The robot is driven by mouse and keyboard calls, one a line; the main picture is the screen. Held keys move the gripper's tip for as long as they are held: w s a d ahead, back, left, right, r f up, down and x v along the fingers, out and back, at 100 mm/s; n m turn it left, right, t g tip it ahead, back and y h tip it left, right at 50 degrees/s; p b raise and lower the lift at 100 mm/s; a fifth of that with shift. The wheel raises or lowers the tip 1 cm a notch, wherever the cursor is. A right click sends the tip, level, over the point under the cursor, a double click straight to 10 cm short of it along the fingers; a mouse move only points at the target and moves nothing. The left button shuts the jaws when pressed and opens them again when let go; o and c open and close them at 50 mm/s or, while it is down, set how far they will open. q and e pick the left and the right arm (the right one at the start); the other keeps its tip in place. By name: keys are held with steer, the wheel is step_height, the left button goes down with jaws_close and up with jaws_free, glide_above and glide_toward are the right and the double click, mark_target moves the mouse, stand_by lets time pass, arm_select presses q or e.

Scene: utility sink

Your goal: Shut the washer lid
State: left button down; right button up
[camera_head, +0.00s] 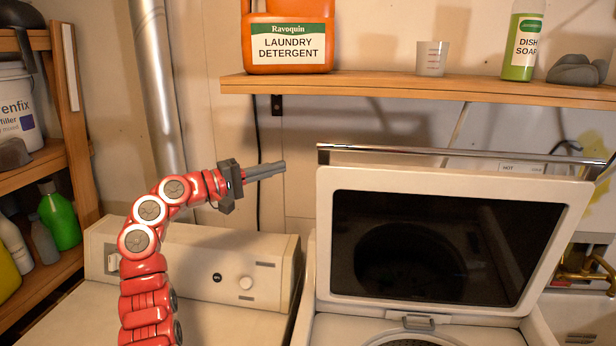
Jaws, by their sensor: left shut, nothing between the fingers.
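The washer lid (446,246) is cream with a dark glass panel. It stands raised and tilted at the right of the head view, above the washer's open top (330,328). A round drum opening (408,341) shows partly at the bottom edge. My left gripper (283,167) is shut and empty. It points right, just left of the lid's upper left corner and apart from it in the picture. My right gripper is not in view.
A second appliance's control panel (200,275) is below my left arm. A shelving unit (70,130) stands at far left.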

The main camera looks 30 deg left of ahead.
arm_select(q)
steer(key=w+d, duration=0.4)
steer(key=d, duration=0.2)
steer(key=shift+w+d, duration=0.25)
steer(key=shift+w, duration=0.15)
stand_by(0.4)
steer(key=shift+r, duration=0.1)
